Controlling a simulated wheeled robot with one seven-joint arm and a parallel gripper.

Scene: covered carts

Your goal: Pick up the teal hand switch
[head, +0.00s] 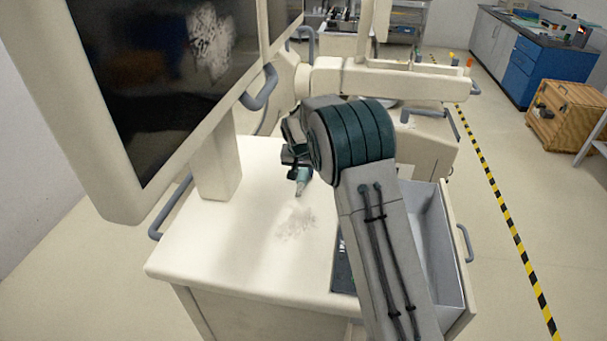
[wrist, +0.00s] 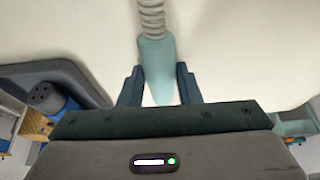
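The teal hand switch (wrist: 157,62) shows in the wrist view, with a grey coiled cord running up from its wide end. Its tapered end lies between the two fingers of my gripper (wrist: 160,80). I cannot tell whether the switch touches the cart top.
A large dark monitor (head: 150,80) stands over the cart's left side. An open drawer (head: 437,250) is at the cart's right, partly behind my arm. A cream machine arm (head: 390,82) lies behind my gripper. The cart top in front is clear apart from a grey smudge.

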